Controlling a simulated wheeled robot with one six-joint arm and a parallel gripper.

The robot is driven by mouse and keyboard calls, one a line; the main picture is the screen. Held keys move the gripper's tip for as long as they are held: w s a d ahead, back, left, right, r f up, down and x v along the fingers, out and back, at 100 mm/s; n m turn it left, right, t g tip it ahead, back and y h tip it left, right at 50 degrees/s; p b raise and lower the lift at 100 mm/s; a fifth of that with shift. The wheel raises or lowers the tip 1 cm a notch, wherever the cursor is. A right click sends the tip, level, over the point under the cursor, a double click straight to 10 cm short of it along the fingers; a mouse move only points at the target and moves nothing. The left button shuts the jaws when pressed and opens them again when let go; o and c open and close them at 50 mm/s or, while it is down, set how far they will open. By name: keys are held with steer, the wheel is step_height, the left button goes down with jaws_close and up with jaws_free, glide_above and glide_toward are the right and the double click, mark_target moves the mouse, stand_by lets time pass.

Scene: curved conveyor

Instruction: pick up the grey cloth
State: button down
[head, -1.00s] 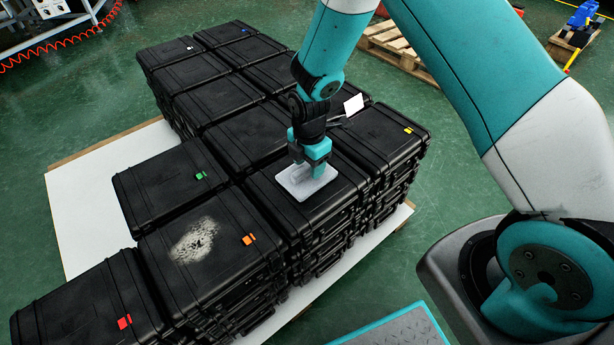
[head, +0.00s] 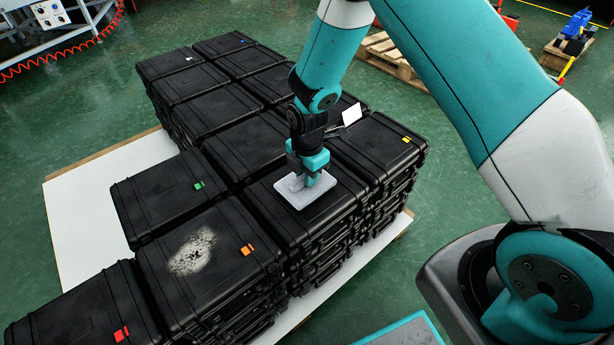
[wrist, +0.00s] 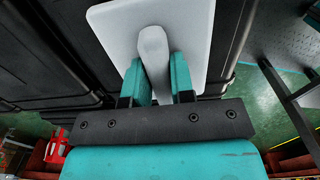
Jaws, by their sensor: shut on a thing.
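The grey cloth (head: 288,194) is a light grey, flat square with a raised ridge in its middle. It lies on the lid of a black case in the front row of the stacks. My gripper (head: 308,181) is over it, pointing down, with its fingers shut on the ridge. In the wrist view the cloth (wrist: 105,22) spreads out beyond the fingers, and the teal fingertips of my gripper (wrist: 157,75) press the ridge from both sides. The cloth appears to rest on the case; I cannot tell any gap beneath it.
Black cases are stacked on a white-topped pallet (head: 85,205). The case with an orange tag (head: 247,250) has a pale dusty patch (head: 192,250) on its lid. A white card (head: 351,114) stands behind my gripper. Green floor lies around the pallet.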

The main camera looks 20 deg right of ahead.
step_height(320, 180, up, 20)
steer(key=p, duration=0.4)
steer(key=shift+f, duration=0.25)
